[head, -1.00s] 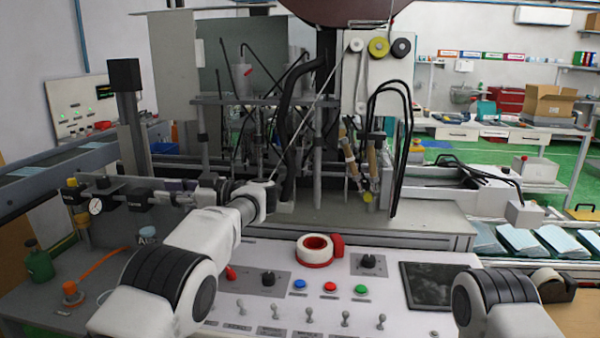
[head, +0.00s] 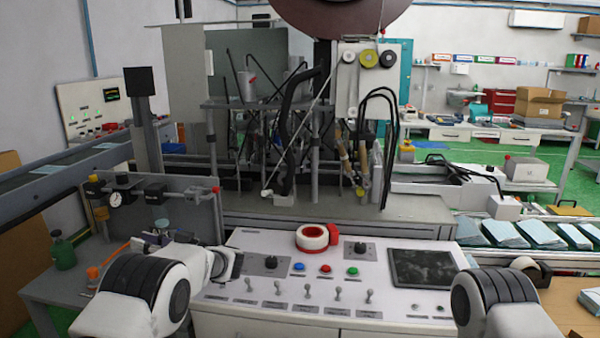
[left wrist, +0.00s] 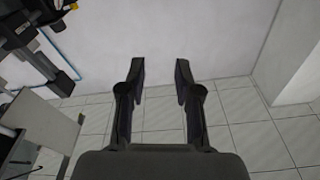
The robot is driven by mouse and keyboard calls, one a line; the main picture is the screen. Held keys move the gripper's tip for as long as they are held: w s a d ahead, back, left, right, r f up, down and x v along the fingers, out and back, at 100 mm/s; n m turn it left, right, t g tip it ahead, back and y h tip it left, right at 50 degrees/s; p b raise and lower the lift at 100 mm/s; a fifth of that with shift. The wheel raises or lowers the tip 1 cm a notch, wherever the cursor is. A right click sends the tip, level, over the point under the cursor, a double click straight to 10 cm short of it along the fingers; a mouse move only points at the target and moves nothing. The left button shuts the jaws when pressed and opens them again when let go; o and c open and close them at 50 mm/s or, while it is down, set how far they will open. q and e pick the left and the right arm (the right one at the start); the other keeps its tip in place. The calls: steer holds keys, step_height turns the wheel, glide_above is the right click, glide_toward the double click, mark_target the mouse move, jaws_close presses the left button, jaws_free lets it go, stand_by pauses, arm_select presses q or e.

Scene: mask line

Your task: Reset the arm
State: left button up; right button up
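My left arm (head: 150,295) is bent at the lower left of the head view, over the left end of the control panel (head: 218,308). My left gripper (left wrist: 160,75) shows clearly in the left wrist view, with its two dark fingers apart and nothing between them. In the head view my arm hides most of the gripper. My right arm (head: 490,302) shows only as a link at the lower right; its gripper is out of the picture.
A gauge fixture (head: 117,198) and a green bottle (head: 62,250) stand at left. The mask machine (head: 300,150) fills the back.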

arm_select(q)
steer(key=s+a+f+m+t+h+p, duration=0.1)
steer(key=s+f+m+t+h, duration=0.25)
steer(key=f+m, duration=0.45)
steer(key=s+a+f+m+t+h+p, duration=0.1)
steer(key=s+a+f+m+t+h, duration=0.2)
steer(key=f, duration=0.8)
steer(key=s+d+f+m+h, duration=0.4)
steer(key=s+f+h, duration=0.2)
steer(key=s+f, duration=0.45)
steer(key=s+d+f+g+h, duration=0.1)
steer(key=s+d+g+h, duration=0.1)
steer(key=s, duration=0.8)
steer(key=s+d+f+n+g+h, duration=0.1)
steer(key=s+d+g, duration=0.3)
steer(key=s, duration=0.6)
steer(key=s+d+f+n+g+h, duration=0.1)
steer(key=s+d+g+h, duration=0.3)
steer(key=s, duration=0.6)
steer(key=shift+s+d+f+p, duration=0.25)
steer(key=shift+d+f+p, duration=0.1)
steer(key=shift+d+f, duration=0.35)
steer(key=shift+a, duration=0.1)
